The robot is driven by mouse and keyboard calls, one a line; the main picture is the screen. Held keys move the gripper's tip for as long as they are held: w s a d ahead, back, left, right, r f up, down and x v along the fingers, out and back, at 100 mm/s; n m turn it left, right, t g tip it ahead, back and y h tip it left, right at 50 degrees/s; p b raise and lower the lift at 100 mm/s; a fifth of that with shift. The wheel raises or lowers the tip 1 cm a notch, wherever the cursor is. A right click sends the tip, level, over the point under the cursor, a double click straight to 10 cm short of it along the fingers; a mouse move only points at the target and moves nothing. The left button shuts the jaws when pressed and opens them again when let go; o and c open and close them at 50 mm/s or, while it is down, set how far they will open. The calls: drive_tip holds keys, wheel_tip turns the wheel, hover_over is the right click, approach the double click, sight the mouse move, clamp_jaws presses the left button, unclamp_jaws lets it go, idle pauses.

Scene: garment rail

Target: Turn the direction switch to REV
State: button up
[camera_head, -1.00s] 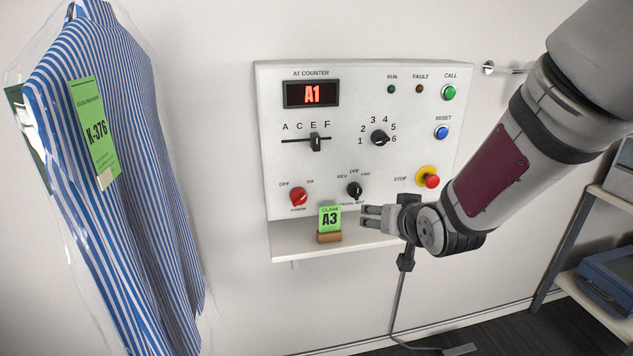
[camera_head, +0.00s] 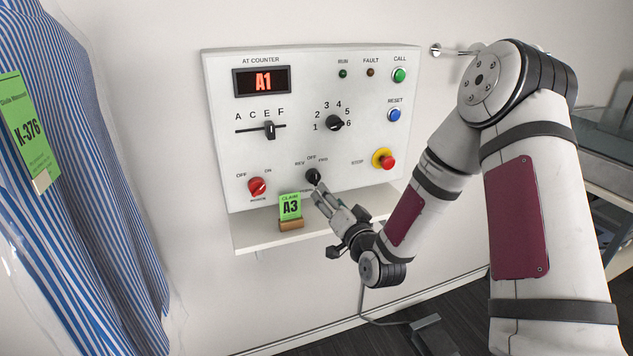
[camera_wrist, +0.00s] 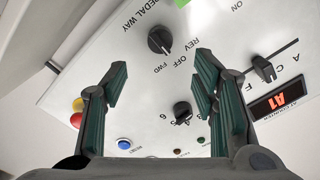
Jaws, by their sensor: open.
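The direction switch (camera_head: 313,176) is a small black knob low on the white control panel, with REV, OFF and FWD printed above it. It also shows in the wrist view (camera_wrist: 160,40), upside down, with PEDAL WAY beside it. Its pointer looks turned roughly toward OFF, but I cannot tell exactly. My gripper (camera_head: 325,195) is just below and in front of the switch, fingers pointing up at the panel. In the wrist view my gripper (camera_wrist: 160,72) has its two dark green fingers wide apart, with nothing between them; the knob appears beyond the fingertips.
A red power knob (camera_head: 257,187) is left of the switch, and a red stop button (camera_head: 387,161) right of it. A green A3 claim card (camera_head: 290,207) stands on the shelf (camera_head: 262,239) close to my gripper. A bagged striped shirt (camera_head: 85,200) hangs at left.

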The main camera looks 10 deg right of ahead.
sight(316, 180)
drive_tip(key=w, duration=0.3)
drive_tip(key=w+a, duration=0.1)
drive_tip(key=w, duration=0.6)
drive_tip(key=shift+w+a, duration=0.15)
drive_tip(key=shift+w, duration=0.15)
drive_tip(key=shift+c, duration=0.3)
drive_tip(key=c, duration=1.1)
